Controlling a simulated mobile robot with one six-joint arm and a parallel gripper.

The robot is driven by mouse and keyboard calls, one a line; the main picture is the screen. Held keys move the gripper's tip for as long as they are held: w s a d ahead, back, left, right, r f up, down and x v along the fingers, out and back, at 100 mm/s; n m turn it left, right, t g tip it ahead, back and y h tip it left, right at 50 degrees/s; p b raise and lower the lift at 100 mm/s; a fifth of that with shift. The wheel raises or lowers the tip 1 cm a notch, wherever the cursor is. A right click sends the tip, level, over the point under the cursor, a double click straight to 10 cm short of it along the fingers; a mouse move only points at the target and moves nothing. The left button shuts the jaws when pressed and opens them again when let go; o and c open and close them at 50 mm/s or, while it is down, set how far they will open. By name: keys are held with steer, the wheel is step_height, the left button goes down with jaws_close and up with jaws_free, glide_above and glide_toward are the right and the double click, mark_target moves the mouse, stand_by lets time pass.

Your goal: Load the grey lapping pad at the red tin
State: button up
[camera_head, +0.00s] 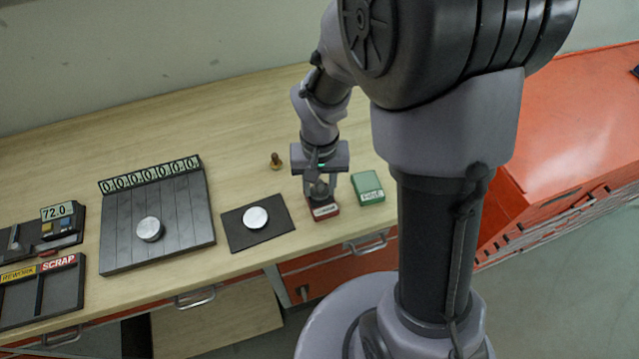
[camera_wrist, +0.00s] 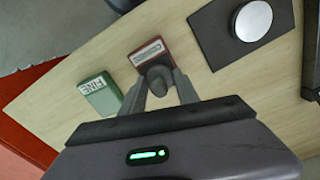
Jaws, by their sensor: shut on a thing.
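My gripper (camera_head: 318,190) is shut on the grey lapping pad (camera_wrist: 158,77), a dark rounded piece held between the fingertips. The red tin (camera_head: 324,211) is right below the gripper in the head view. In the wrist view the red tin (camera_wrist: 147,54) lies just beyond the fingertips, its pale label showing. The pad is over or at the tin; I cannot tell if they touch. The fingers hide part of the pad and of the tin.
A green tin (camera_head: 368,187) stands right of the red tin. A brown knobbed tool (camera_head: 275,161) stands behind. A dark mat (camera_head: 234,236) with a silver disc (camera_head: 255,217) lies left. Farther left are a grooved numbered board (camera_head: 184,210) and a rework/scrap tray (camera_head: 62,296).

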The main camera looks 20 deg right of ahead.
mark_target(320, 183)
steer(key=shift+f+b, duration=0.45)
steer(key=shift+f, duration=0.1)
stand_by(1.0)
step_height(320, 183, up, 7)
steer(key=p, duration=0.6)
steer(key=shift+r, duration=0.2)
steer(key=shift+f, duration=0.15)
